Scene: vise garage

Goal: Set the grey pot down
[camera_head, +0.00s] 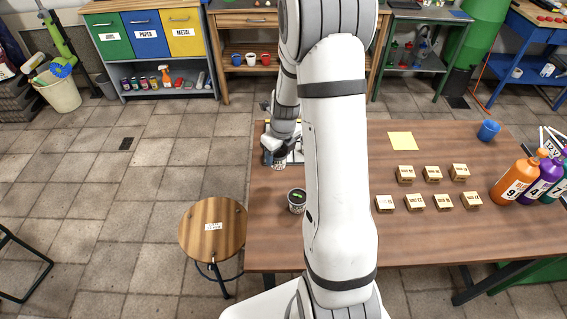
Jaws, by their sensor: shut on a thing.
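My gripper (277,155) is over the far left part of the wooden table (450,240), mostly behind my arm. It is shut on a small greyish speckled pot (279,164), whose lower part shows below the fingers. The picture is too small to tell whether this pot touches the surface under it.
A pale tray-like thing (297,157) lies by the gripper, partly hidden. A round wooden stool (212,228) stands left of the table. To the right are several small wooden blocks (432,173), a yellow sheet (403,141), a blue cup (488,130) and large bottles (515,180).

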